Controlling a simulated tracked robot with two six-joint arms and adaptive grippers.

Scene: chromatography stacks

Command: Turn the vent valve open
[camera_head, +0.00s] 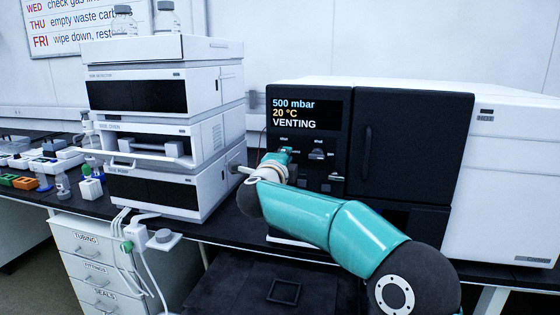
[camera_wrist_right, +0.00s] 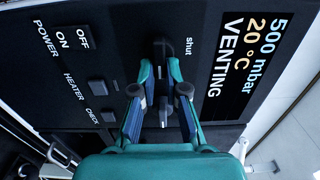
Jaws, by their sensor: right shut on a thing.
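The vacuum instrument's black front panel (camera_head: 340,180) carries a display (camera_head: 307,114) reading 500 mbar, 20 °C and VENTING. My right gripper (camera_head: 285,153) reaches the panel's left part below the display and covers the control there. In the wrist view my right gripper (camera_wrist_right: 160,72) is shut, with its teal fingers on either side of the dark vent valve handle (camera_wrist_right: 163,112). The word "shut" is printed on the panel beside the valve. Much of the valve is hidden by the fingers, so its exact angle is hard to tell. My left gripper is not in view.
Other panel controls sit close by: a power switch (camera_wrist_right: 64,41), a heater switch (camera_wrist_right: 97,87) and a check button (camera_wrist_right: 108,115). A white stack of modules (camera_head: 165,130) stands left of the instrument. Drawers (camera_head: 95,265) are below the bench at left.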

